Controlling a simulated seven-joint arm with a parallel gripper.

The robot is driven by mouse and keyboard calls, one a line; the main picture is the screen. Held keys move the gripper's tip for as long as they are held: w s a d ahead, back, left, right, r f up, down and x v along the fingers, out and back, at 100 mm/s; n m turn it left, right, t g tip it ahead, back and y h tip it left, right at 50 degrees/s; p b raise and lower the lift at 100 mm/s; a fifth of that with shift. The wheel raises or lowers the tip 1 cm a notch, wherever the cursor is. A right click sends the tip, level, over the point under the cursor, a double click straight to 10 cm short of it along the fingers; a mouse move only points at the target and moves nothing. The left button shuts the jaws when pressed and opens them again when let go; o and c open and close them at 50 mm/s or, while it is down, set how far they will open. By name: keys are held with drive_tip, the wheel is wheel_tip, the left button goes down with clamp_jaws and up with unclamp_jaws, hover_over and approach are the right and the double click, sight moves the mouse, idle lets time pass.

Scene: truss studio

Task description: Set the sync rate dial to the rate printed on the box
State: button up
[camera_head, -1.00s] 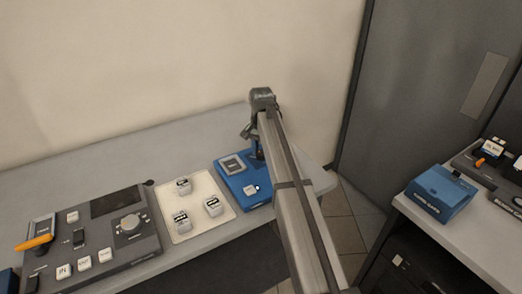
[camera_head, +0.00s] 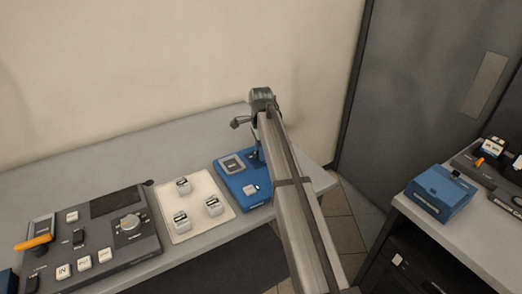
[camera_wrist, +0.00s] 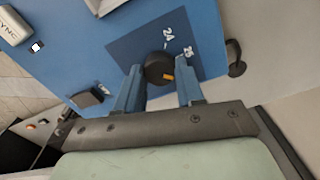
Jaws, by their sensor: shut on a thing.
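The sync unit is a blue box (camera_head: 238,192) at the right end of the long desk, with a small screen (camera_head: 232,165) and a pale button. In the wrist view its round black dial (camera_wrist: 158,66) with an orange mark sits on a dark blue panel (camera_wrist: 125,45) printed 24 and 25; other numbers are hidden. My gripper (camera_wrist: 160,82) is shut on the dial, one blue finger on each side. In the head view my arm hides the dial and most of the gripper. A second blue box (camera_head: 441,190) stands on the right desk; its front print is too small to read.
Further left is a grey console (camera_head: 148,250) with a knob, keys and an orange lever (camera_head: 33,243). A wall is behind; a grey door (camera_head: 430,90) and a floor gap lie right.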

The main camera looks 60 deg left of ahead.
drive_tip(key=shift+m, duration=0.6)
drive_tip(key=o, duration=1)
drive_tip(key=shift+o, duration=0.2)
drive_tip(key=shift+r, duration=0.15)
wheel_tip(320, 180, up, 14)
drive_tip(key=shift+f, duration=0.2)
